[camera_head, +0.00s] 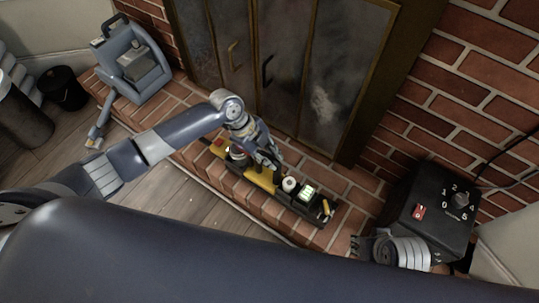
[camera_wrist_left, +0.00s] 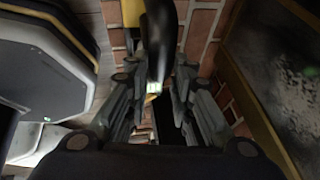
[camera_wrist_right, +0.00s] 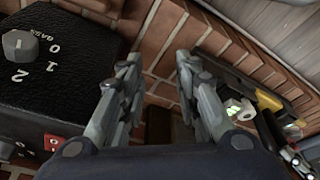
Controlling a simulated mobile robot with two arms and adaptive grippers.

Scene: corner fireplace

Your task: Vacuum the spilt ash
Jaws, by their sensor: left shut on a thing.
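My left gripper (camera_head: 266,156) is low over a long black and yellow tray (camera_head: 258,181) on the brick hearth. In the left wrist view its fingers are shut on a dark, curved, handle-like piece (camera_wrist_left: 157,45); what it belongs to is unclear. A blue-grey appliance (camera_head: 131,62), perhaps a vacuum, stands at the hearth's far left, with a hose-like part (camera_head: 99,128) reaching down to its front. My right gripper (camera_wrist_right: 157,68) is open and empty beside a black dial box (camera_wrist_right: 52,75). Pale smudges (camera_head: 324,103) mark the fireplace glass; I cannot tell whether they are ash.
The tray also holds a white roll (camera_head: 289,185) and a green-lit item (camera_head: 308,193). The dial box (camera_head: 432,215) stands at the hearth's right. A dark bin (camera_head: 63,89) is at far left. Wooden floor (camera_head: 165,200) lies before the hearth.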

